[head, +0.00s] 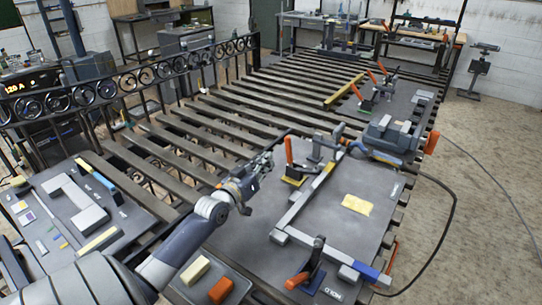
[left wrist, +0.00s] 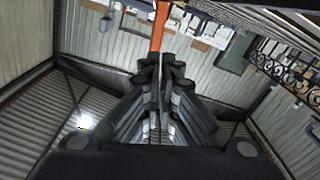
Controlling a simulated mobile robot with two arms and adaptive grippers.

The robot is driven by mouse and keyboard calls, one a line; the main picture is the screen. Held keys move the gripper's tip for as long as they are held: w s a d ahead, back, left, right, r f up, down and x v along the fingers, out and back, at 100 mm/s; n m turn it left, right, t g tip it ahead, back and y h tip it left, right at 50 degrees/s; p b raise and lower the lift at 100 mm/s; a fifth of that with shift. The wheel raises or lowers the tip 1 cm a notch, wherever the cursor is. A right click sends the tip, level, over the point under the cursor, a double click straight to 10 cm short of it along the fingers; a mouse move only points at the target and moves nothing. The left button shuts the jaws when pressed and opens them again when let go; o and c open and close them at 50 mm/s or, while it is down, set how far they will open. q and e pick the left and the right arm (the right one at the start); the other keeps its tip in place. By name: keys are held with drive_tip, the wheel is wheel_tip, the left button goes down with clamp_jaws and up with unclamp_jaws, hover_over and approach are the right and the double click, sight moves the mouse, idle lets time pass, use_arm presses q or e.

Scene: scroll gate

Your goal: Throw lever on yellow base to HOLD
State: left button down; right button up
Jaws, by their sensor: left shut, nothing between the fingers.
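The lever on the yellow base has an orange handle (head: 289,150) that stands nearly upright, tilted slightly left. Its yellow base (head: 294,181) sits on the grey plate (head: 240,235), beside a long metal bar. My left gripper (head: 270,157) is just left of the handle, at about its height. In the left wrist view the fingers (left wrist: 160,72) are shut and empty, and the orange handle (left wrist: 160,27) shows just beyond their tips. I cannot tell whether they touch it. My right gripper is in neither view.
A blue-based clamp (head: 312,275) with an orange handle stands near the plate's front, beside a HOLD label (head: 333,293). A yellow note (head: 357,204) lies on the plate. A grey power tool (head: 393,135) with a cable stands behind. Orange and cream blocks lie at the front left.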

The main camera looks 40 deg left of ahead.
sight(289, 150)
use_arm(q)
drive_tip(key=w+a+f+n+g+y+b, duration=0.25)
drive_tip(key=w+a+n+y, duration=0.4)
drive_tip(key=n, duration=1.35)
drive_tip(key=shift+t+h, duration=0.25)
drive_tip(key=shift+h, duration=0.6)
drive_tip(key=w+d+r, duration=0.1)
drive_tip(key=w+d+p, duration=0.1)
drive_tip(key=d, duration=0.1)
drive_tip(key=shift+w+r, duration=0.25)
drive_tip(key=shift+r, duration=0.15)
